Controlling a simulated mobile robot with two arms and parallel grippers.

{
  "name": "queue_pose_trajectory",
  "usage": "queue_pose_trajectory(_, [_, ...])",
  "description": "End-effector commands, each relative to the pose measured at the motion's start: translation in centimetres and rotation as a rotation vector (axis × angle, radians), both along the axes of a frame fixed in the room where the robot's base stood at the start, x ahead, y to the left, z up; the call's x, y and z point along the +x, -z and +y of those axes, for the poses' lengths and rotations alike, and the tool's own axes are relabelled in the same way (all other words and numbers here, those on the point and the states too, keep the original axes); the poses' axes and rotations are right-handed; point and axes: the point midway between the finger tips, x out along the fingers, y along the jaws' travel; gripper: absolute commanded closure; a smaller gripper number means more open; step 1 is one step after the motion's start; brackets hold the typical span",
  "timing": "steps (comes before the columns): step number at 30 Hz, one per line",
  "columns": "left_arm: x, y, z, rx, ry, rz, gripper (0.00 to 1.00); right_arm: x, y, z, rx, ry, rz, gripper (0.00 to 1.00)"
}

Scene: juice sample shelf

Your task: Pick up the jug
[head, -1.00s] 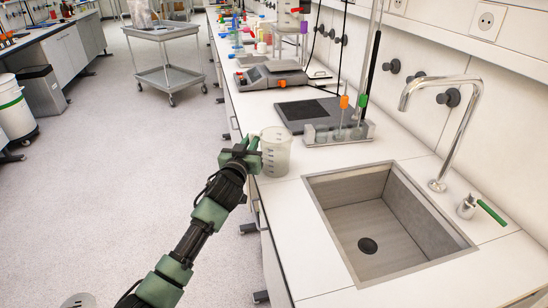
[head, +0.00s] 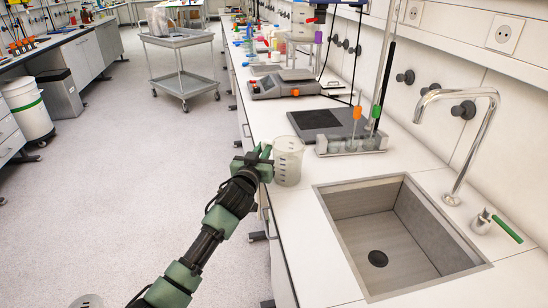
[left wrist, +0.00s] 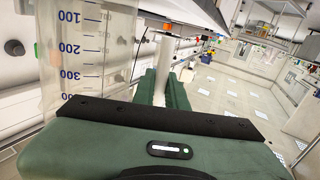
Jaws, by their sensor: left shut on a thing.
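The jug (head: 289,165) is a clear, slightly grey vessel with a measuring scale. It stands upright on the white counter near its front edge, left of the sink; I see no clear gap under it. My left gripper (head: 265,158) is at the jug's left side, shut on its handle. In the left wrist view the jug (left wrist: 75,50) fills the left part with its blue numbers, and the pale handle (left wrist: 164,65) lies between the green fingers. The fingers partly hide the handle in the head view. My right gripper is not in view.
The sink (head: 349,204) with its tall tap (head: 478,140) lies right of the jug. A rack (head: 350,146) with orange and green-topped items stands behind it, near a dark plate (head: 325,120) and a scale (head: 283,85). A grey cart (head: 182,78) stands on the floor.

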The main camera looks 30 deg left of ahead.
Motion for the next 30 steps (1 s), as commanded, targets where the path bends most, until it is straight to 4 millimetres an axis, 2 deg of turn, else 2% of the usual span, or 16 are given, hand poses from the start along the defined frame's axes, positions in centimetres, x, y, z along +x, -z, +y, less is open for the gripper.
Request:
queue_pose_trajectory(11, [0.0, -1.6, 0.1, 0.0, 0.0, -0.004, 1.0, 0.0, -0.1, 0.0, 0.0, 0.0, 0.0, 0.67])
queue_pose_trajectory(20, [0.0, -5.0, 0.0, 0.002, 0.001, -0.007, 1.0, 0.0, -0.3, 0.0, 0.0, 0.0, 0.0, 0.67])
queue_pose_trajectory(30, [0.0, -9.8, 0.0, 0.001, 0.0, -0.007, 1.0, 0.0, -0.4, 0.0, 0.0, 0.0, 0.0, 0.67])
